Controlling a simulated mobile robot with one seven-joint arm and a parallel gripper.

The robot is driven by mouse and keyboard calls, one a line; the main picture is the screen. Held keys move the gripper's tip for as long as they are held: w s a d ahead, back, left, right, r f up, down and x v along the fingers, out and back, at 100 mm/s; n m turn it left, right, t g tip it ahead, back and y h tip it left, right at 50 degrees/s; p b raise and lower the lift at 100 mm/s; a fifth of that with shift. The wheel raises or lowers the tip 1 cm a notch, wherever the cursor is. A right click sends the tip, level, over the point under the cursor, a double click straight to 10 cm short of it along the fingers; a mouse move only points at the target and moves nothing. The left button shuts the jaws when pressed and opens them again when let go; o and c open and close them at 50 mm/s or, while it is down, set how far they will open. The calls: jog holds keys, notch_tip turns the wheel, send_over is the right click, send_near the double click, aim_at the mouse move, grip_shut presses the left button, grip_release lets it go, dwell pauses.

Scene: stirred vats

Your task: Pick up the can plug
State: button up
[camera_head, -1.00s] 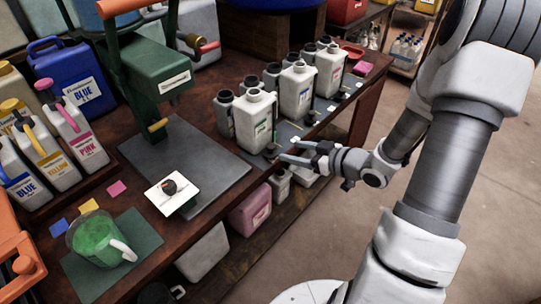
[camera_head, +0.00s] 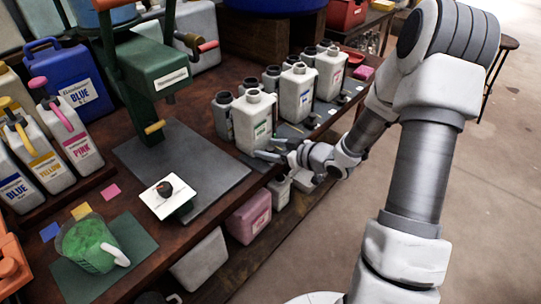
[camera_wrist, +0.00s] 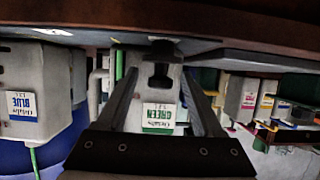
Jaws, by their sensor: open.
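A black can plug (camera_wrist: 160,62) stands on the bench, between my fingers in the upside-down wrist view and in front of the can with the green label (camera_wrist: 158,115). My gripper (camera_head: 270,149) is open at the bench's front edge, its fingers pointing left; they also show in the wrist view (camera_wrist: 160,80). The fingers seem to lie either side of the plug; I cannot tell whether they touch it. In the head view the gripper hides this plug. The green-label can (camera_head: 254,122) stands just behind the fingertips.
More white cans (camera_head: 296,94) stand right of the green-label can, with small dark pieces before them. A green-filled jug (camera_head: 90,243) is front left. A green press (camera_head: 152,68) stands behind a grey mat.

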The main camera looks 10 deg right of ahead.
grip_shut()
jog(key=shift+r, duration=0.1)
